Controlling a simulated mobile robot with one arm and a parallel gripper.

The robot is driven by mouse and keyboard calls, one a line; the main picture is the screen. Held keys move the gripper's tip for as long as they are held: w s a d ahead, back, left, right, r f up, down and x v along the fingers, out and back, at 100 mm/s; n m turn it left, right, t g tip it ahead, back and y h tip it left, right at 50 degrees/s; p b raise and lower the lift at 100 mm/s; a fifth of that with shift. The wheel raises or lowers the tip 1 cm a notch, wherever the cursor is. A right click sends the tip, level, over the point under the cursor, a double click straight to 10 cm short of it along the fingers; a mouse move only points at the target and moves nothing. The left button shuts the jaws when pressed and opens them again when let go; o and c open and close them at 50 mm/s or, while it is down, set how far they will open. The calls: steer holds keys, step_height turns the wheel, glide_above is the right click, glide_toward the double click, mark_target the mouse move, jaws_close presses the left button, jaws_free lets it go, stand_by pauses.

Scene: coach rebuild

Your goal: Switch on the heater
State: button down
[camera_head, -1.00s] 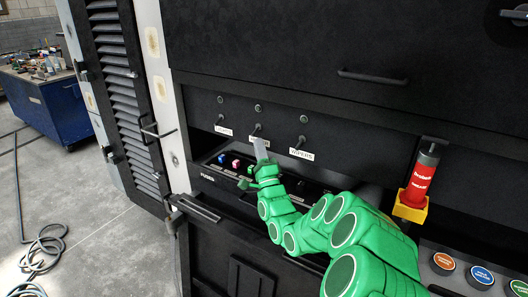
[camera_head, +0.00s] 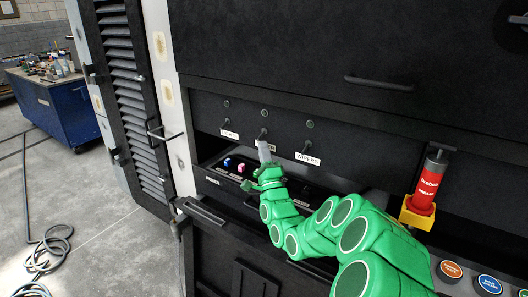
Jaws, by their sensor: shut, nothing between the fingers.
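Three black toggle switches stand in a row on the dark panel, each with a white label below and a small lamp above. The middle switch (camera_head: 263,133) has a label (camera_head: 271,148) partly hidden by my gripper; only its end, seemingly "ER", shows. The right switch (camera_head: 307,146) is labelled "WIPERS"; the left switch's label (camera_head: 229,134) is too small to read surely. My gripper (camera_head: 263,150) is shut and empty, its pale fingers just below the middle switch's lever. I cannot tell whether they touch it. The middle lamp (camera_head: 265,112) looks dark.
Below the switches is a recessed shelf with blue and pink knobs (camera_head: 240,168). A red cylinder (camera_head: 425,188) in a yellow holder stands to the right, above several round coloured buttons (camera_head: 451,269). A door handle (camera_head: 379,83) juts out above. A louvred door (camera_head: 128,100) is at left.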

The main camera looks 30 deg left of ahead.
steer(key=shift+s+r+m+h, duration=0.15)
steer(key=shift+r+m+h, duration=0.1)
steer(key=shift+m+h, duration=0.3)
steer(key=shift+s+r+m+h, duration=0.1)
steer(key=shift+r+m+h, duration=0.1)
steer(key=shift+m+h, duration=0.35)
steer(key=shift+s+r+m+h, duration=0.2)
steer(key=shift+r+m+h, duration=0.4)
steer(key=shift+m+h, duration=0.4)
steer(key=shift+s+r+m+h, duration=0.2)
steer(key=shift+r+m+h, duration=0.5)
steer(key=shift+m, duration=0.5)
steer(key=shift+r+m+g+h, duration=0.45)
steer(key=shift+m+g+h, duration=0.2)
steer(key=shift+h, duration=0.25)
steer(key=shift+r+m+g+h, duration=0.4)
steer(key=shift+m+g+h, duration=0.3)
steer(key=shift+m+g, duration=0.3)
stand_by(1.5)
steer(key=shift+d, duration=0.1)
steer(key=s+d+f, duration=0.4)
steer(key=s+d, duration=0.4)
steer(key=d, duration=0.1)
steer(key=shift+s, duration=0.25)
stand_by(0.7)
